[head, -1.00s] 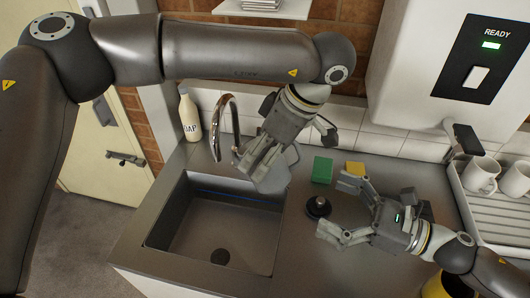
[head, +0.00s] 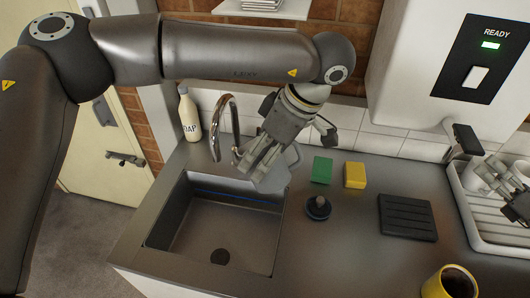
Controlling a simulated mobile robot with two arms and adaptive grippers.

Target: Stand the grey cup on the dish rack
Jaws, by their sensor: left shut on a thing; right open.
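The grey cup (head: 278,177) is in my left gripper (head: 257,161), over the back right corner of the sink. The fingers are shut on it and hide much of it; it looks tilted. The dish rack (head: 467,216) is a pale tray with ridges at the right edge, cut off by the frame. My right gripper (head: 502,183) is open over the rack, partly out of view, in front of the white cups there.
A white cup (head: 474,173) stands on the rack. A black ribbed mat (head: 407,218), a yellow mug (head: 451,284) with dark contents, a green sponge (head: 321,170), a yellow sponge (head: 355,175) and a black plug (head: 318,208) are on the counter. The tap (head: 216,130) rises behind the sink (head: 215,222).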

